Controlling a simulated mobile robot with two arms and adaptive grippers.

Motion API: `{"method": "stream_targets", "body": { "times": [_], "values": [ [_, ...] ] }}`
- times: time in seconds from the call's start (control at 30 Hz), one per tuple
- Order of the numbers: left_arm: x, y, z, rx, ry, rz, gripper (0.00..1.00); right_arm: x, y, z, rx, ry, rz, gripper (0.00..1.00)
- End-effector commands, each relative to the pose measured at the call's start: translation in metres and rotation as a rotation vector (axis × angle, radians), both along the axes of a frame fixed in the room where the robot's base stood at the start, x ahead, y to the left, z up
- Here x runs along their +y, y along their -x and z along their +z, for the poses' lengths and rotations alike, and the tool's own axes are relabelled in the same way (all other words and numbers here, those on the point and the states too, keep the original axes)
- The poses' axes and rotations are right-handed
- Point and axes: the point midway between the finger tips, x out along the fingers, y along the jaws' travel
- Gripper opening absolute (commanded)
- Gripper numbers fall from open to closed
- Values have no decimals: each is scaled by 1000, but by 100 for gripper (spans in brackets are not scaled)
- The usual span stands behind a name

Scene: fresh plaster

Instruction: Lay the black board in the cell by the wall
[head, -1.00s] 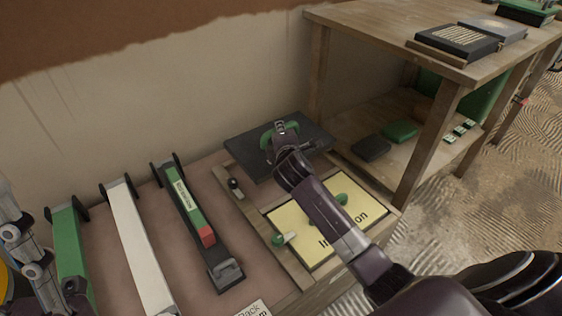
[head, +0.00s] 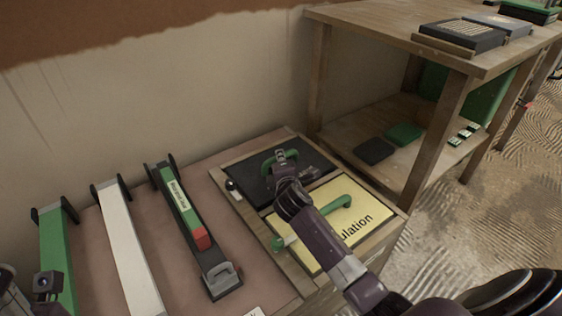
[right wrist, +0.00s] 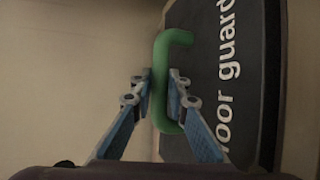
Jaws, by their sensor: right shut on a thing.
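The black board (head: 246,170) has a green handle (head: 292,155). It lies within the wooden rim of the back cell by the wall, roughly square to it. Whether it rests fully on the cell floor, I cannot tell. My right gripper (head: 281,163) is shut on the green handle. In the right wrist view the fingers (right wrist: 160,88) pinch the handle from both sides, and the board (right wrist: 215,60) shows white lettering ending in "oor guard". Of my left arm, only part shows at the bottom left of the head view; its fingers are not visible.
A yellow board (head: 338,213) with a green handle fills the front cell.

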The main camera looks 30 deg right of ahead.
Motion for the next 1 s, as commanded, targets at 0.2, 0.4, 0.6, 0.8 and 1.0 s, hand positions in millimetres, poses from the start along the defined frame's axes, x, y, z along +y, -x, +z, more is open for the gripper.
{"method": "stream_targets", "body": {
  "times": [0.2,0.4,0.6,0.8,1.0],
  "values": [
    [0,0,0,1,0,0,40,0,0,0,1,0,0,24],
    [0,0,0,0,0,0,40,0,0,0,0,0,0,32],
    [0,1,2,-1,0,-1,40,1,2,2,1,1,0,32],
    [1,0,-3,52,1,-2,40,10,26,12,3,1,1,32],
    [2,3,4,75,5,-4,40,25,65,26,3,0,1,32]
  ]
}}
